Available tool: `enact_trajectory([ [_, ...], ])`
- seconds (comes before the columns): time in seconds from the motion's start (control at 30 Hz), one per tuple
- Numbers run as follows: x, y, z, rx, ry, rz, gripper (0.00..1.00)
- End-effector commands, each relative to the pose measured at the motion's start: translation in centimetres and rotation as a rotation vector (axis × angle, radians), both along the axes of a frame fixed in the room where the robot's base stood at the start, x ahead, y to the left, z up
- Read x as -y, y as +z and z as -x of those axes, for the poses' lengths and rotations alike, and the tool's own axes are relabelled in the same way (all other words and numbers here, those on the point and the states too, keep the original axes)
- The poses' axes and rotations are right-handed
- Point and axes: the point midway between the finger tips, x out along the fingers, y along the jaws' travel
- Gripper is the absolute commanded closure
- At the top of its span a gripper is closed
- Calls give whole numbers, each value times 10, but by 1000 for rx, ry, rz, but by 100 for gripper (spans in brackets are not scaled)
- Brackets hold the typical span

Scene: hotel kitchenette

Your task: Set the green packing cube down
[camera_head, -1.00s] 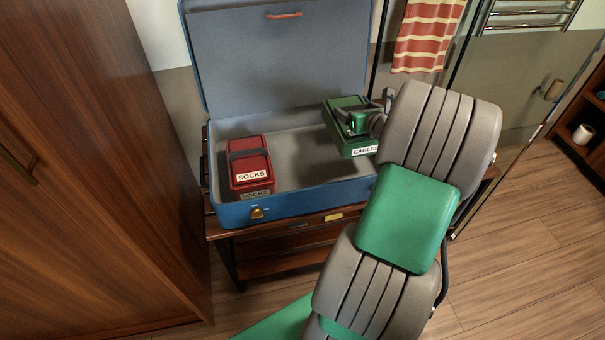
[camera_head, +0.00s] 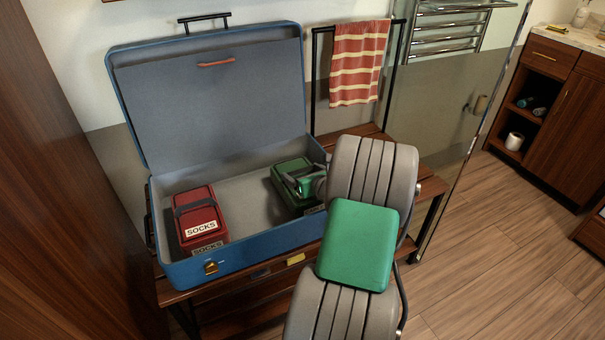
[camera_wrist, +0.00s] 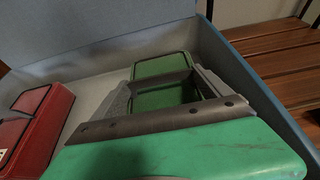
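The green packing cube (camera_head: 290,165) is inside the open blue suitcase (camera_head: 245,237), at the right end. It also shows in the wrist view (camera_wrist: 160,67), ahead of my gripper and between its fingers. My gripper (camera_head: 303,185) is over the cube, with its grey fingers (camera_wrist: 165,95) spread about the cube's width and apparently closed on it. The cube looks roughly level and low in the case. Its underside is hidden, so I cannot tell whether it touches the floor of the case. My arm hides part of its right side.
A red cube labelled SOCKS (camera_head: 198,212) lies at the case's left, on another red one. Bare grey floor lies between red and green. The case stands on a slatted wooden rack (camera_head: 428,165); a striped towel (camera_head: 358,62) hangs behind. A wooden cabinet (camera_head: 60,200) stands left.

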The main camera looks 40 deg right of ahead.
Motion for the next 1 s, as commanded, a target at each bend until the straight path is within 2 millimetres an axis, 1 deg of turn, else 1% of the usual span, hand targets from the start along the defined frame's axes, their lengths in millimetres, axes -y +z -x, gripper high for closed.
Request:
enact_trajectory([
  [0.03, 0, 0, 0, 0, 0, 0, 7],
  [0.13, 0, 0, 0, 0, 0, 0, 0],
  [0.33, 0, 1, 0, 0, 0, 0, 0],
  [0.43, 0, 6, 2, 1, -1, 2, 0],
  [0.57, -5, 16, 22, 0, -4, 0, 0],
  [0.8, -21, 41, 78, 0, -6, -1, 0],
  [0.9, -26, 46, 95, -1, -4, -1, 0],
  [1.0, -30, 49, 104, 0, -2, 0, 0],
])
